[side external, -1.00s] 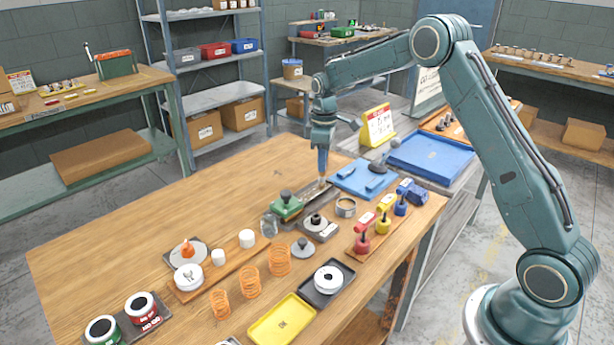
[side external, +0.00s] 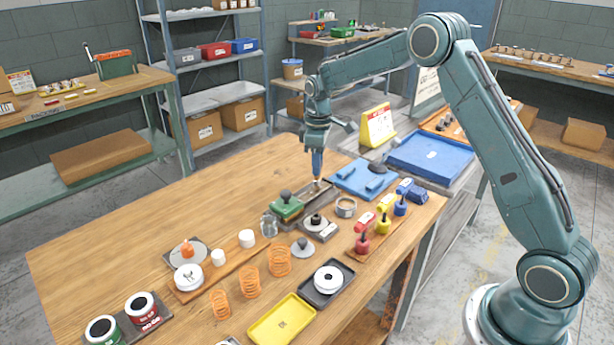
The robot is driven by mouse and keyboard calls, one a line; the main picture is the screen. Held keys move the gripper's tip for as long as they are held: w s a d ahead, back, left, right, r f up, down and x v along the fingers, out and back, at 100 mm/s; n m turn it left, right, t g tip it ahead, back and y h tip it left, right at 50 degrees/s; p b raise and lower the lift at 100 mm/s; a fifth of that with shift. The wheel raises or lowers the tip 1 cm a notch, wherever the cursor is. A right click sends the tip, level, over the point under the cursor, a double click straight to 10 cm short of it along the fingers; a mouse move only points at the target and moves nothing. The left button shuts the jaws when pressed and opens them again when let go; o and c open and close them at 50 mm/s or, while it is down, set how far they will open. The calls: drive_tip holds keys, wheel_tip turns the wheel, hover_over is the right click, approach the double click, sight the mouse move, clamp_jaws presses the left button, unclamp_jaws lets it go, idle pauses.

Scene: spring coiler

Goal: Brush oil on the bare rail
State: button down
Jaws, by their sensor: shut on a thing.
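My gripper (side external: 317,155) points down above the grey metal rail (side external: 325,192) near the middle of the bench. It is shut on a slim brush (side external: 317,178), with a blue upper part and a pale lower end. The brush is upright and its tip is at or just above the rail's far end; I cannot tell if it touches. A green block with a dark knob (side external: 287,208) sits at the rail's near left end. Any oil on the rail is too small to make out.
A blue mat (side external: 349,180) with dark tools lies just right of the rail. A glass jar (side external: 269,225), a dark-knobbed fixture (side external: 316,222) and a metal ring (side external: 346,207) stand close in front. Orange springs (side external: 249,283) stand nearer. The bench's left part is clear.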

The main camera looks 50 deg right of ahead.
drive_tip(key=shift+a+f, duration=0.1)
drive_tip(key=shift+a, duration=0.2)
drive_tip(key=shift+s+a, duration=0.1)
drive_tip(key=shift+a, duration=0.65)
drive_tip(key=shift+a, duration=0.2)
drive_tip(key=shift+a+r, duration=0.2)
drive_tip(key=shift+a, duration=0.5)
drive_tip(key=shift+a, duration=0.1)
drive_tip(key=shift+a+f, duration=0.1)
drive_tip(key=shift+a, duration=0.65)
drive_tip(key=shift+a, duration=0.1)
drive_tip(key=shift+a+f, duration=0.1)
drive_tip(key=shift+a, duration=0.65)
